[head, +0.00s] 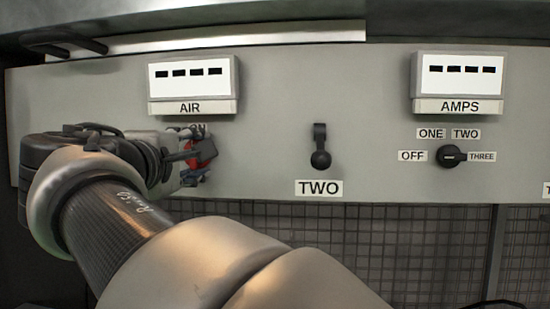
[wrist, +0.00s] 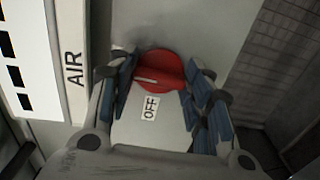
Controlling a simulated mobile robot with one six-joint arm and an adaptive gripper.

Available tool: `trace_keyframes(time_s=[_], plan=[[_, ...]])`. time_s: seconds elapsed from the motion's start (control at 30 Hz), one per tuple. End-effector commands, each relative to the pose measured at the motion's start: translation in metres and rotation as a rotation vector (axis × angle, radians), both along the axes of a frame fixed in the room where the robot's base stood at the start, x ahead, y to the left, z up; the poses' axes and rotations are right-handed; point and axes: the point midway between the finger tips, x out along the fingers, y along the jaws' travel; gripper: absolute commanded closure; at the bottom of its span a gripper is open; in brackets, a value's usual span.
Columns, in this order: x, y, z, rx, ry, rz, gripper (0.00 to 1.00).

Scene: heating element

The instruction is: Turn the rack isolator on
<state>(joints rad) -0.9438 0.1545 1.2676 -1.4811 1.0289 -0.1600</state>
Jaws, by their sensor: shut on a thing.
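The rack isolator is a red round knob (head: 203,152) on the grey panel below the AIR meter. In the wrist view the red knob (wrist: 162,65) has a raised grip bar with a white line on its left part. The line runs roughly left to right in that picture and does not point down at the OFF label (wrist: 150,108). In the head view an ON label (head: 199,130) shows above the knob, partly covered. My gripper (head: 190,155) is shut on the knob, its blue-padded fingers (wrist: 161,80) on both sides of it.
The AIR meter (head: 193,79) is close above my gripper. A black switch (head: 320,150) over a TWO label and an AMPS selector knob (head: 451,156) are further right, well apart. A dark mesh (head: 350,230) lies below the panel. A bar handle (head: 65,45) is at the upper left.

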Motion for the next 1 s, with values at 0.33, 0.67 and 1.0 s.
trace_keyframes(time_s=[0.33, 0.67, 1.0], plan=[[-0.0001, -0.0002, 0.0003, 0.005, 0.001, 0.000, 0.51], [-0.0001, -0.0001, 0.0001, 0.003, 0.000, 0.000, 0.33], [-0.0001, -0.0001, 0.0000, 0.002, 0.001, 0.000, 0.33]])
